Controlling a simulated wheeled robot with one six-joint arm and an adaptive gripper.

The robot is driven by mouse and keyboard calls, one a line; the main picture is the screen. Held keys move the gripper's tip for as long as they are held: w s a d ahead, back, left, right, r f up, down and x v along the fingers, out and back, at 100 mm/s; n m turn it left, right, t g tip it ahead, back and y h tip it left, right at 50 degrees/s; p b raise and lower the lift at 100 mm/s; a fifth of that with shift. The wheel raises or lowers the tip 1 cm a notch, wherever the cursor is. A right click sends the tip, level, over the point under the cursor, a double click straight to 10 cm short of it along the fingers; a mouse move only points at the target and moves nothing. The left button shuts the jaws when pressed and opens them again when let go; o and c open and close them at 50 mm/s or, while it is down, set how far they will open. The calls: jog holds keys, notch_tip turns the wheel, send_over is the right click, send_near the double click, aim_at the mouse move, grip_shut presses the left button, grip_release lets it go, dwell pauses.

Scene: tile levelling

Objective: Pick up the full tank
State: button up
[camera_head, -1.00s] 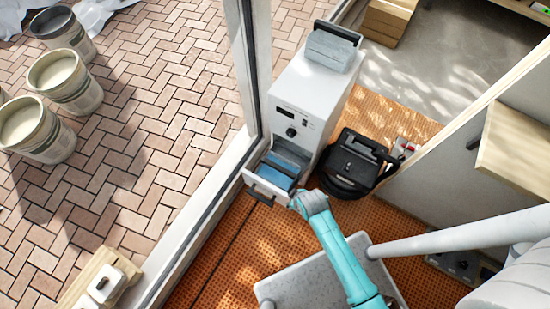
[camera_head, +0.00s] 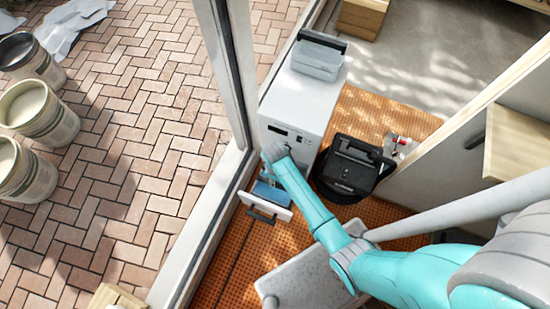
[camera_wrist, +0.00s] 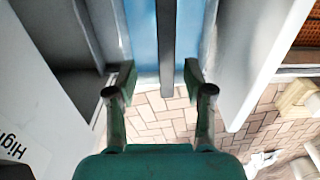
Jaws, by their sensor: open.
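The blue tank (camera_head: 269,190) sits in the pulled-out drawer (camera_head: 262,208) at the front of a white machine (camera_head: 298,105). My arm reaches over the drawer in the head view and hides part of it; the fingers cannot be made out there. In the wrist view my gripper (camera_wrist: 159,80) is open. Its fingers stand on either side of a dark bar (camera_wrist: 166,50), which looks like the tank's handle, over the blue tank (camera_wrist: 143,30). The bar lies a little right of the middle of the gap. Whether the fingers are level with it cannot be told.
A grey container with a dark handle (camera_head: 317,60) stands on top of the machine. A black device (camera_head: 352,168) stands close to its right. A window frame (camera_head: 228,65) runs along its left. Several buckets (camera_head: 38,112) stand on the brick paving outside.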

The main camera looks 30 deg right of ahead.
jog(key=f, duration=0.2)
jog(key=s+f, duration=0.1)
jog(key=f, duration=0.1)
jog(key=shift+a+f, duration=0.2)
jog(key=shift+w+f, duration=0.1)
jog(key=shift+f, duration=0.55)
jog(key=shift+r, duration=0.1)
grip_shut()
